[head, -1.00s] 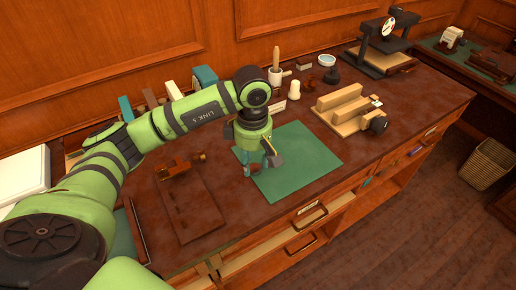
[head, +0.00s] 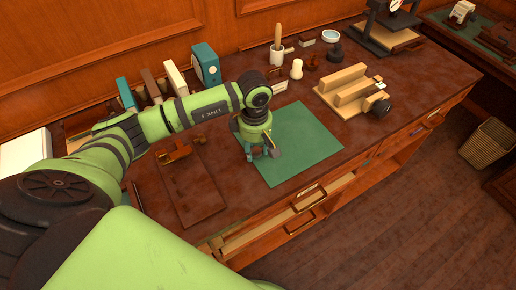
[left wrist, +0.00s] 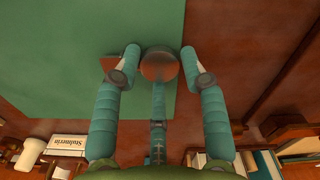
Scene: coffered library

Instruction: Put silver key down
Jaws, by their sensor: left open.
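My left gripper (head: 262,153) is over the left part of the green mat (head: 307,140) on the desk. In the left wrist view its teal fingers (left wrist: 160,66) are spread apart over the green mat (left wrist: 60,60). A round, brownish, shiny disc (left wrist: 158,65) shows at the tip of the middle finger, and a small reddish-brown piece is beside the left fingertip. I cannot tell whether either is part of the key. I cannot make out a silver key in either view. My right gripper is not in view.
A brown board (head: 193,190) lies left of the mat. A drawer (head: 290,222) below the front edge is partly open. The mat's right half is clear.

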